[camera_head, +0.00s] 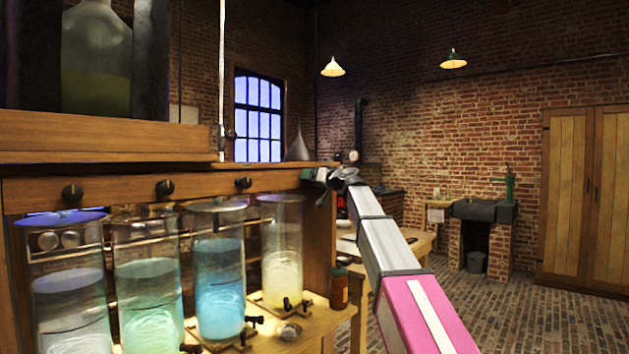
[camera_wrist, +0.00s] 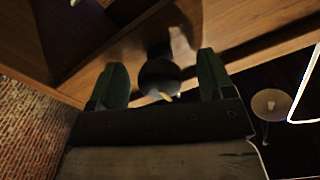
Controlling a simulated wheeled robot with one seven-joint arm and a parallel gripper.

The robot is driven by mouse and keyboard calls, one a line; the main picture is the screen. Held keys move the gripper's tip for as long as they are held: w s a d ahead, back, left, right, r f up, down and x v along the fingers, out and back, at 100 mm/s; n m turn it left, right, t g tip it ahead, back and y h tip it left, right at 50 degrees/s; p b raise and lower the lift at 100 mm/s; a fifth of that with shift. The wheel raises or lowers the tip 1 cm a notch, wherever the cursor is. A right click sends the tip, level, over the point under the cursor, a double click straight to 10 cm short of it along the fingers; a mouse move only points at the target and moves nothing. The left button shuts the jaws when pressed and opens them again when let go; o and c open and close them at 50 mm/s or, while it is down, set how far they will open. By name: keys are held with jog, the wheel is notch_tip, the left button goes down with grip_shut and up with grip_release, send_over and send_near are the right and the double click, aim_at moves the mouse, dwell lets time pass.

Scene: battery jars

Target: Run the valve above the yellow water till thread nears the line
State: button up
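The jar of yellow water (camera_head: 283,245) is the rightmost of several glass jars; its pale yellow water stands partway up, and no clear stream shows. A line on this jar is too faint to place surely. My gripper (camera_head: 320,177) is at the right end of the wooden valve rail, above and right of the yellow jar. In the wrist view, a round dark valve knob (camera_wrist: 159,76) with a pale pointer mark is between the green fingers of my gripper (camera_wrist: 162,73). The fingers are open, with gaps on both sides of the knob. In the head view this knob is hidden.
Jars of blue (camera_head: 219,280), green (camera_head: 149,295) and pale blue water (camera_head: 72,300) stand to the left, below three black knobs on the rail (camera_head: 120,192). Small taps and a brown bottle (camera_head: 339,287) are near the yellow jar's base. Open brick floor lies right.

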jog(key=v, duration=0.5)
dwell(0.4)
jog(key=s+d+f+m+g+h, duration=0.1)
jog(key=s+d+f+h, duration=0.15)
jog(key=f, duration=1.05)
jog(key=s+d+f+m+g+h, duration=0.1)
jog(key=s+d+f+g+h, duration=0.15)
jog(key=f, duration=1.05)
jog(key=s+d+f+m+g+h, duration=0.1)
jog(key=s+d+f+h, duration=0.2)
jog(key=f, duration=1.1)
jog(key=s+d+f+m+g+h, duration=0.1)
jog(key=s+d+f+g+h, duration=0.1)
jog(key=s+d+f, duration=0.3)
jog(key=s+d+f+m+g+h, duration=0.1)
jog(key=s+d+f, duration=0.3)
jog(key=s+f, duration=0.8)
jog(key=s+d+f+g+h, duration=0.3)
jog(key=s+d+f, duration=0.2)
jog(key=s+f, duration=0.3)
notch_tip(320, 180, down, 4)
jog(key=shift+s+d+r+m, duration=0.15)
jog(key=shift+d+r+m, duration=0.15)
jog(key=shift+m, duration=0.1)
jog(key=shift+g, duration=0.25)
